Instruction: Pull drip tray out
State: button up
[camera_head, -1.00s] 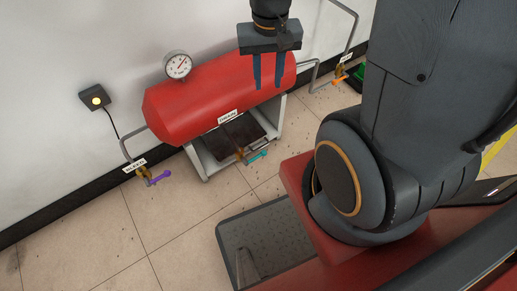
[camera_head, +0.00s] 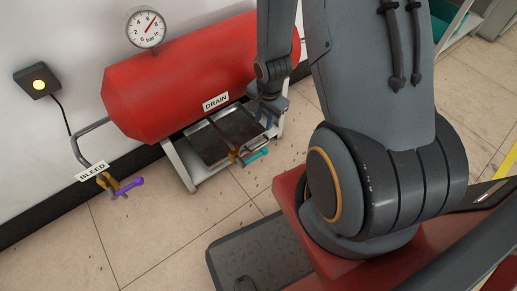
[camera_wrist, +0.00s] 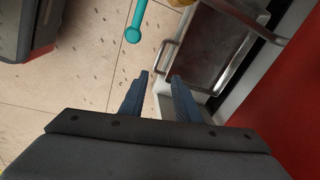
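The drip tray (camera_head: 215,143) is a dark, shallow tray with a metal rim, lying under the red tank inside a pale stand. It also shows in the wrist view (camera_wrist: 208,45), with a metal bar handle (camera_wrist: 164,55) on its front edge. My gripper (camera_head: 266,118) is at the right end of the stand, beside the tray. In the wrist view my gripper (camera_wrist: 160,76) has its two blue fingers apart with nothing between them. The handle lies just beyond the fingertips, apart from them as far as I can tell.
A red tank (camera_head: 175,80) with a gauge (camera_head: 146,27) stands on the pale stand (camera_head: 182,172). A teal drain valve handle (camera_head: 256,155) sticks out in front of the tray. A purple bleed valve handle (camera_head: 130,185) is at left. The floor in front is clear.

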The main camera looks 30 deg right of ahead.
aim_at(260, 146)
jog(key=w+f+b, duration=0.1)
jog(key=f+b, duration=0.1)
jog(key=f, duration=0.4)
jog(key=f+m+b, duration=0.1)
jog(key=f+b, duration=0.2)
jog(key=f, duration=0.3)
jog(key=w+f+m+b, duration=0.1)
jog(key=f+b, duration=0.1)
jog(key=f, duration=0.4)
jog(key=shift+w+b, duration=0.3)
jog(key=shift+b, duration=0.05)
grip_shut()
